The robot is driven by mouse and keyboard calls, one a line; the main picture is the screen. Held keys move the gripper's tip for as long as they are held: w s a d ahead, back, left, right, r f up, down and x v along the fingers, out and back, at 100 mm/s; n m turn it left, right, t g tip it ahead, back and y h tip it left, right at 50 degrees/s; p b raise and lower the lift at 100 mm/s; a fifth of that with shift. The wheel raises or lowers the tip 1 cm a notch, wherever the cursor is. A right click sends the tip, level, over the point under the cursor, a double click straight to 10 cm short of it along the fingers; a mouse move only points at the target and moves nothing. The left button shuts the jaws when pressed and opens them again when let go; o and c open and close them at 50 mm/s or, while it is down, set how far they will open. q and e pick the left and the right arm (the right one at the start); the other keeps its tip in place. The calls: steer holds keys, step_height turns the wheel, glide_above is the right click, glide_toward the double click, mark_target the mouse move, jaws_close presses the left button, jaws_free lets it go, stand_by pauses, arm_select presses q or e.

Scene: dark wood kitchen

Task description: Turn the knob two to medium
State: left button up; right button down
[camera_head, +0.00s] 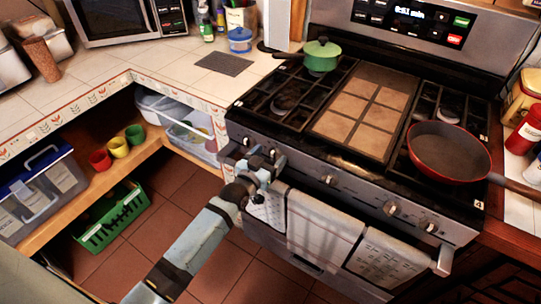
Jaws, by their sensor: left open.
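The stove knobs sit in a row along the slanted front panel of the black and steel stove (300,160). One knob (328,180) shows left of the middle, and two more (390,208) (430,227) show to the right. I cannot tell which is knob two or read any knob's setting. My left gripper (262,154) is open at the left end of the panel, in front of the left knobs. It hides that area, so I cannot tell whether its fingers touch or surround a knob. My right gripper is not in view.
A green pot (321,57) stands on the back left burner and a red-rimmed pan (448,152) on the right. Towels (318,225) hang from the oven handle below the panel. An open shelf with cups (118,147) and bins is at left.

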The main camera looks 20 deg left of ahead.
arm_select(q)
steer(key=shift+w+d, duration=0.1)
steer(key=shift+w, duration=0.3)
steer(key=shift+c, duration=0.2)
steer(key=c, duration=0.9)
